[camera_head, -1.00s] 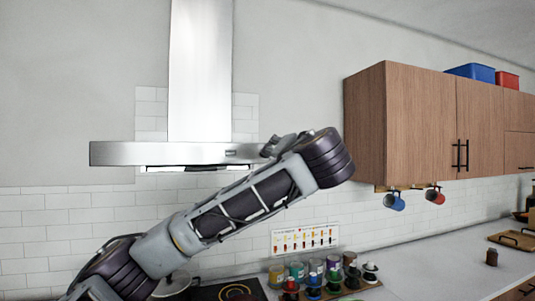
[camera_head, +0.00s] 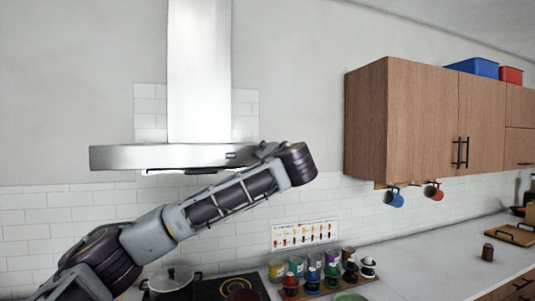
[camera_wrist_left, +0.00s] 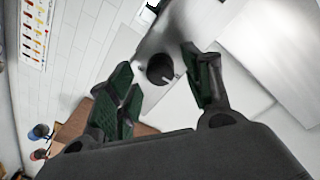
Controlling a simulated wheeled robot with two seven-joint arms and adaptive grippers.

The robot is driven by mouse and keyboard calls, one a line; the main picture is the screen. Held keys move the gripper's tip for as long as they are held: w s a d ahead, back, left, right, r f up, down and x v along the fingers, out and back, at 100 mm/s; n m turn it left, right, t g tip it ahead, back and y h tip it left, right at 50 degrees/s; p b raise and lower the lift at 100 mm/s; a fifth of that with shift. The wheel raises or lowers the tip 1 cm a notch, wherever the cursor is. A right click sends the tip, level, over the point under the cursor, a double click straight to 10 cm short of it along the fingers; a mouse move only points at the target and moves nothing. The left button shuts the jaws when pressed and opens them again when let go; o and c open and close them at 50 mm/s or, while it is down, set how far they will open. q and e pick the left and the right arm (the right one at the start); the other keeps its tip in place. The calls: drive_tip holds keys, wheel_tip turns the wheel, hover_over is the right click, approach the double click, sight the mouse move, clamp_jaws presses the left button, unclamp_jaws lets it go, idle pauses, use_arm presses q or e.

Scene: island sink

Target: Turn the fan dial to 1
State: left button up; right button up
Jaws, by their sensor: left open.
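The range hood (camera_head: 130,158) is a silver canopy on the back wall with a tall duct above it. The fan dial (camera_wrist_left: 161,69) is a round black knob with a light pointer mark on the hood's metal front in the left wrist view; its number markings cannot be read. My left gripper (camera_wrist_left: 158,66) is open, its green-padded fingers on either side of the dial in that view. Whether they touch it cannot be told. In the head view my left gripper (camera_head: 262,150) is at the hood's right end, partly hidden by my wrist. My right gripper is out of view.
A wooden wall cabinet (camera_head: 420,120) stands to the right of the hood, with hanging mugs (camera_head: 394,198) below it. Under my arm are the stove (camera_head: 225,288), a pot (camera_head: 172,281) and several jars (camera_head: 315,270). Open air lies between hood and cabinet.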

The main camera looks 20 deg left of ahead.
use_arm(q)
drive_tip(key=shift+w+a, duration=0.25)
drive_tip(key=shift+w, duration=0.15)
drive_tip(key=c, duration=1)
drive_tip(key=shift+c, duration=0.2)
drive_tip(key=shift+f, duration=0.1)
